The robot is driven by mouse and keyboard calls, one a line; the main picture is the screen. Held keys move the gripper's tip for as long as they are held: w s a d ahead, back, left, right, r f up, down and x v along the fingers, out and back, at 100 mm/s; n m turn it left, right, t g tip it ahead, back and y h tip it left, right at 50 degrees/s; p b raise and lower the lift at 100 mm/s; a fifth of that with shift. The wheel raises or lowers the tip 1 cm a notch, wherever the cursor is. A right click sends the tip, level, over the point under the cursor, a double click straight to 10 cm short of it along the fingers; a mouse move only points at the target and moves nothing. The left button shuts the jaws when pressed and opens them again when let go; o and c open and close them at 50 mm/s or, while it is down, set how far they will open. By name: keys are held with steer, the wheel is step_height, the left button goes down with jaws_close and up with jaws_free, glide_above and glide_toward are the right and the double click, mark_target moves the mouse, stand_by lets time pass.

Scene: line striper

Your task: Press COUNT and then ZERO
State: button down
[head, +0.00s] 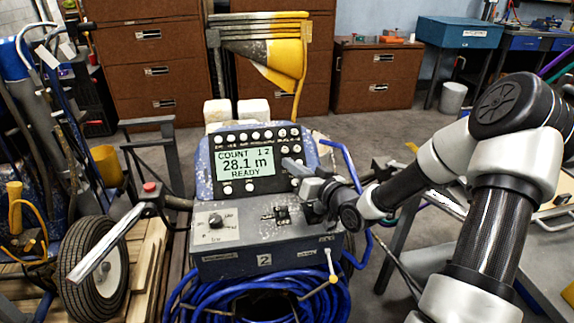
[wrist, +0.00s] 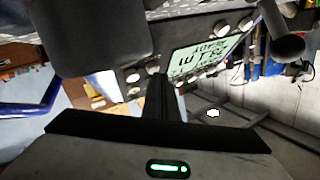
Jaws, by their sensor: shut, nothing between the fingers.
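The control panel (head: 256,190) of the line striper faces me, blue-framed. Its display (head: 246,163) reads COUNT 12, 28.1 m, READY. Small round white buttons run in rows above it, others sit below it and at its right; their labels are too small to read, so I cannot tell which are COUNT and ZERO. My gripper (head: 288,163) is shut and empty, its tip over the panel just right of the display, hiding part of that side. In the wrist view the dark fingers (wrist: 163,92) point toward the panel, near the button row beside the upside-down display (wrist: 205,55). Contact cannot be told.
Below the panel is a grey box (head: 265,262) with a dial and switches. A blue hose coil (head: 255,297) hangs underneath. A handlebar with a red button (head: 150,187) stands at left, a blue tube (head: 345,160) at right. A grey table (head: 545,245) lies right.

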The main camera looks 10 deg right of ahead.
steer(key=shift+w+f+b, duration=0.1)
steer(key=shift+f+b, duration=0.2)
stand_by(0.8)
steer(key=shift+s+r+p, duration=0.1)
steer(key=shift+s+p, duration=0.1)
steer(key=shift+p, duration=0.1)
steer(key=shift+s+r, duration=0.15)
steer(key=shift+s, duration=0.1)
steer(key=shift+r, duration=0.1)
steer(key=shift+s+r+p, duration=0.3)
steer(key=shift+r+p, duration=0.2)
steer(key=shift+p, duration=0.1)
steer(key=s+r+p, duration=0.2)
steer(key=s, duration=0.1)
steer(key=shift+r, duration=0.4)
